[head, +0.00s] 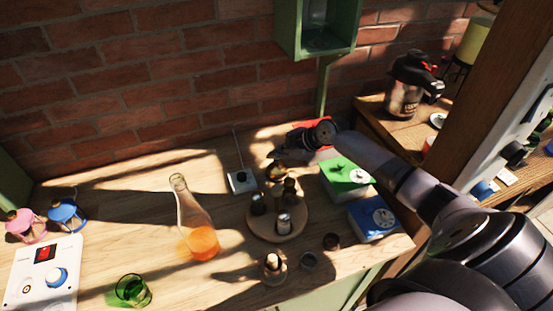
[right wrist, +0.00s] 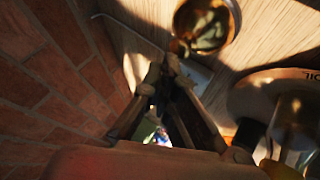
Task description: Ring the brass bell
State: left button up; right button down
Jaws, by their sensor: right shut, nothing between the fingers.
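A round brass-coloured thing, which looks like the bell (right wrist: 207,25), shows at the top of the right wrist view, with a shiny rim. In the head view a small brass-coloured shape (head: 276,171) shows behind the round tray, partly in shadow; I cannot make out its full form. My right gripper (head: 283,152) reaches in from the right, just above and behind this shape. In the right wrist view its fingertips (right wrist: 164,72) are together and empty, close to the brass thing; I cannot tell whether they touch. My left gripper is out of view.
A round wooden tray (head: 263,232) holds several small containers. A small white box (head: 241,181) with a thin upright wire stands left of it. A bottle (head: 199,238) with orange liquid stands farther left. Green (head: 350,177) and blue (head: 373,216) boxes stand right. A brick wall rises close behind.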

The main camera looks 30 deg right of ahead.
aim_at(277, 162)
jog(key=shift+r, duration=0.15)
notch_tip(277, 162, up, 6)
jog(key=p, duration=0.3)
jog(key=shift+p, duration=0.3)
dwell(0.9)
